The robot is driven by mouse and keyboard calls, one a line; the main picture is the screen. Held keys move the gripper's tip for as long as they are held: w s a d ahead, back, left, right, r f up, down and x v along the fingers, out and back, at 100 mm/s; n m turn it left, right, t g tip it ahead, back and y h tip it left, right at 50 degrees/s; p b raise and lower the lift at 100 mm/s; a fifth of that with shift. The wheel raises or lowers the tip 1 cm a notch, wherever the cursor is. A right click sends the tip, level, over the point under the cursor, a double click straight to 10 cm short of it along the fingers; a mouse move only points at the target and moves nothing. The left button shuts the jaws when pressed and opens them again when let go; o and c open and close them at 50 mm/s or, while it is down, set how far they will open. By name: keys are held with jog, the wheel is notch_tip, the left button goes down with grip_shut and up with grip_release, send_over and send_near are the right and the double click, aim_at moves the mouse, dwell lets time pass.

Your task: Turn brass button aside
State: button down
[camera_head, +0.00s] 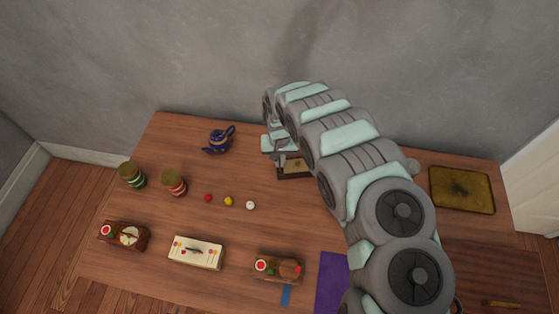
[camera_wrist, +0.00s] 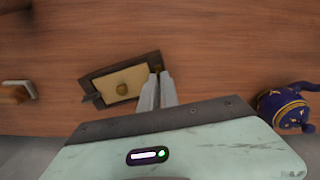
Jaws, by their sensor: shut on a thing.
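A small dark wooden frame box (camera_wrist: 88,77) with a cream panel (camera_wrist: 133,78) lies on the table in the wrist view. It also shows in the head view (camera_head: 294,177), partly behind my arm. The brass button (camera_wrist: 157,68) is a small piece at the right end of the frame, mostly hidden by my fingertips. My gripper (camera_wrist: 157,76) is shut on it, its fingers nearly together. In the head view my gripper (camera_head: 280,157) is at the box's back left, largely hidden by the arm.
A blue teapot (camera_wrist: 286,108) stands to the right in the wrist view and left of my gripper in the head view (camera_head: 219,140). Small coloured balls (camera_head: 229,201), jars (camera_head: 174,183) and wooden boxes (camera_head: 277,267) stand toward the front and left. A brass-coloured tray (camera_head: 462,190) lies far right.

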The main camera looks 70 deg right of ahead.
jog(key=shift+r+p, duration=0.1)
jog(key=shift+p, duration=0.3)
jog(key=shift+n, duration=0.5)
jog(key=c, duration=1.6)
grip_release()
notch_tip(320, 180, up, 11)
jog(key=p, duration=0.2)
jog(key=shift+f, duration=0.2)
